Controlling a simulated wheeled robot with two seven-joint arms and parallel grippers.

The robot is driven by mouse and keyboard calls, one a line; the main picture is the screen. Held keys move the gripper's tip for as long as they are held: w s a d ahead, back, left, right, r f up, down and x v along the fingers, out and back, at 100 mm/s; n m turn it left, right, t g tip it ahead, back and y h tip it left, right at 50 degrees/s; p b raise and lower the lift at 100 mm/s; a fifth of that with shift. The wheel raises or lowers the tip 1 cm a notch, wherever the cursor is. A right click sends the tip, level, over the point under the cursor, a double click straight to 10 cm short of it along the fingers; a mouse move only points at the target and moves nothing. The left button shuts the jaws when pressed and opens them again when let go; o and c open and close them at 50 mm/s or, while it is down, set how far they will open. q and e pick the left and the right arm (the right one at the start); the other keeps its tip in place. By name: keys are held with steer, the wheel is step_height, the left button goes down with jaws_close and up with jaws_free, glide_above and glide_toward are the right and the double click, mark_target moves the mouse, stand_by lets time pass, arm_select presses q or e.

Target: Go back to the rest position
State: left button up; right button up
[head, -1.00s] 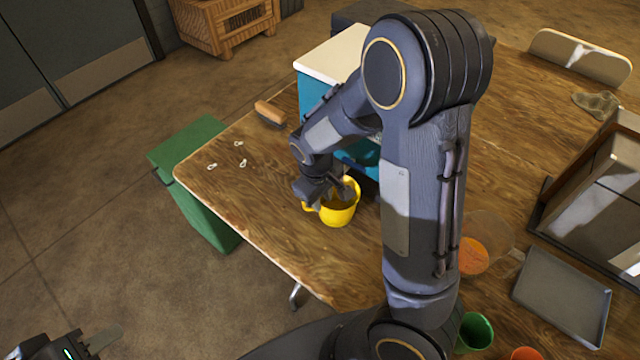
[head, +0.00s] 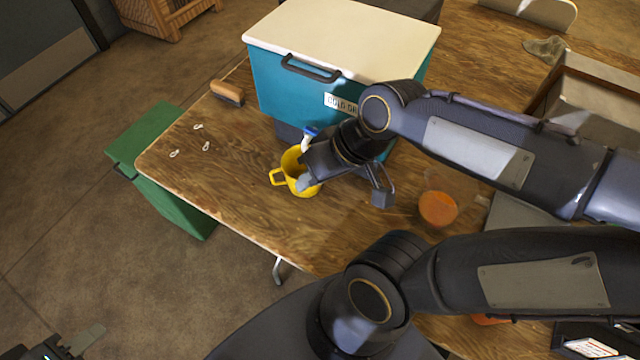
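My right gripper (head: 344,188) is beside the yellow mug (head: 290,167) on the wooden table. Its two fingers are spread wide and nothing is between them. One finger overlaps the mug's right side in the head view; I cannot tell whether it touches. The mug stands upright under the blue-and-white tap (head: 309,136) of the teal cooler, its handle to the left. My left gripper (head: 78,342) shows only in part at the bottom left corner, away from the table. Its opening is not clear.
The teal cooler (head: 272,86) with a white lid stands behind the mug. A brush (head: 227,92) and several small pale items lie near the table's left edge. A green bin (head: 160,180) stands beside the table. A cup with orange contents (head: 438,208) is to the right.

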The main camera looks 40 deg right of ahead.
steer(key=shift+s+a+r+m+t, duration=0.1)
steer(key=shift+s+a+m+t, duration=0.1)
steer(key=shift+s, duration=0.25)
steer(key=shift+s+a+r+m+t, duration=0.1)
steer(key=shift+s+t, duration=0.1)
steer(key=shift+s, duration=0.3)
steer(key=shift+s+a+r+m+t, duration=0.1)
steer(key=shift+s+a+t, duration=0.1)
steer(key=shift+s, duration=0.25)
steer(key=shift+d, duration=0.1)
